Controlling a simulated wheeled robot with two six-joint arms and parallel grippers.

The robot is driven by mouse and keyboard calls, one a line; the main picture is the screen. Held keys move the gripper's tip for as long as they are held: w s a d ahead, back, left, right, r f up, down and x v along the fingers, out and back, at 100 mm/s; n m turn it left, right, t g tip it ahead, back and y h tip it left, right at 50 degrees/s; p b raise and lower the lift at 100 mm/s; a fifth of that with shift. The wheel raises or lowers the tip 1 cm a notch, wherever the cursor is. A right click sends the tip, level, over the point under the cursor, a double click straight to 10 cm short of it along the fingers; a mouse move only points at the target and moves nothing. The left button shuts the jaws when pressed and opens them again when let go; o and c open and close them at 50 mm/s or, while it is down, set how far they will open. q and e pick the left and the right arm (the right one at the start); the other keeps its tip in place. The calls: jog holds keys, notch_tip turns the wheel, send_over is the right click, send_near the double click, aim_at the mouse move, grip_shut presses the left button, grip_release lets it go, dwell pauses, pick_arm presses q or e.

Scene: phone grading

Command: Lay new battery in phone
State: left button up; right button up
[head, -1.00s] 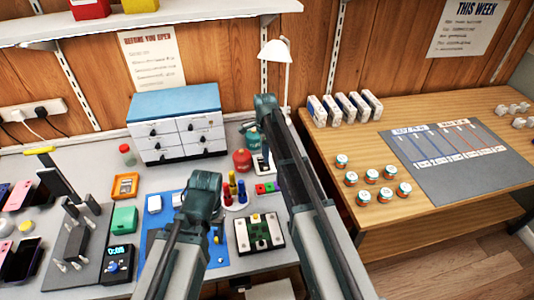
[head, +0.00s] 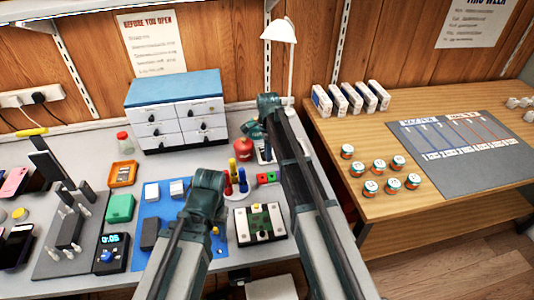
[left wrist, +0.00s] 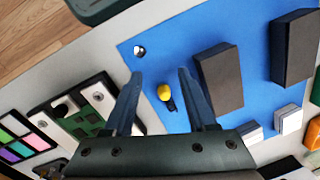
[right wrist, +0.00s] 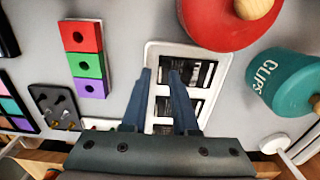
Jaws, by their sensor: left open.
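A green circuit board lies in a clamp fixture (head: 258,237) with white jaws on the bench; it may be the opened phone. The fixture also shows at the left of the left wrist view (left wrist: 70,120). A white tray (right wrist: 221,65) holds several black batteries (right wrist: 196,73). My right gripper (right wrist: 160,74) is over this tray, its fingertips a small gap apart at a battery; whether it grips one is unclear. My left gripper (left wrist: 160,73) is open and empty above the blue mat (left wrist: 185,40), with a small yellow-topped item (left wrist: 164,92) between its fingers in the picture.
Dark slabs (left wrist: 218,78) lie on the blue mat. A red jar (right wrist: 215,25) and a teal CLIPS jar (right wrist: 285,85) stand close to the tray. Red, green and purple blocks (right wrist: 84,65) lie on its other side. Drawers (head: 180,130) stand behind; a timer (head: 109,250) is left.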

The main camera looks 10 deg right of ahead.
grip_shut()
pick_arm(q)
jog(key=shift+r, duration=0.15)
pick_arm(e)
jog(key=shift+r, duration=0.1)
pick_arm(q)
jog(key=shift+r+p, duration=2.4)
jog(key=shift+p, duration=0.1)
pick_arm(e)
jog(key=shift+r, duration=2.4)
